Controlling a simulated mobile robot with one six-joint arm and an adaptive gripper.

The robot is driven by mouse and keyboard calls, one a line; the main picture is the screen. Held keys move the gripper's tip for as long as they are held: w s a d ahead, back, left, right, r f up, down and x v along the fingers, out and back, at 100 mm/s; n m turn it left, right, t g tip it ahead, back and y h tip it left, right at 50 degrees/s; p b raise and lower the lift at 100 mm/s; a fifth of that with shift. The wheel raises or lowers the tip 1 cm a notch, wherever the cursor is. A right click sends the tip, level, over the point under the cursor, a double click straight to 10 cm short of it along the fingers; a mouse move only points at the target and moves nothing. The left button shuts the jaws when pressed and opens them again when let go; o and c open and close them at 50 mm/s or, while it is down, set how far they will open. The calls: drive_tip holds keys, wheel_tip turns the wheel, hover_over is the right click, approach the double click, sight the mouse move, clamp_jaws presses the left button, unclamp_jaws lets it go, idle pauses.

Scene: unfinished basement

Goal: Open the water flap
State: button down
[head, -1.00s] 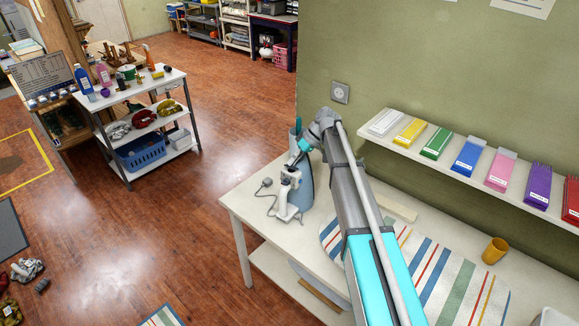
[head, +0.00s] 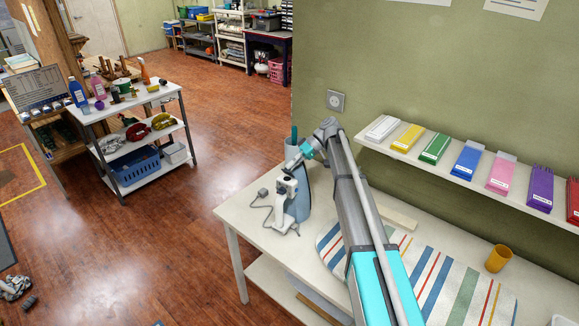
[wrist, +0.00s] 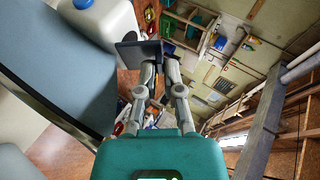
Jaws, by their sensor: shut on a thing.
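An iron (head: 300,196) with a white body and blue-grey soleplate stands upright at the left end of the table. Its white body (wrist: 112,22) and a blue button (wrist: 83,3) show at the top left of the wrist view, with the soleplate (wrist: 60,75) at the left. The water flap (wrist: 138,53) appears as a small dark grey plate beside the white body. My gripper (head: 292,166) is at the iron's top; in the wrist view (wrist: 159,58) its fingers are shut on the flap. The flap's hinge and any opening under it are hidden.
A wall shelf (head: 450,173) with coloured packs hangs above. The iron's cord (head: 262,203) lies left of it. A loaded cart (head: 150,146) stands farther left.

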drive_tip(key=c, duration=0.8)
unclamp_jaws()
drive_tip(key=shift+w, duration=0.1)
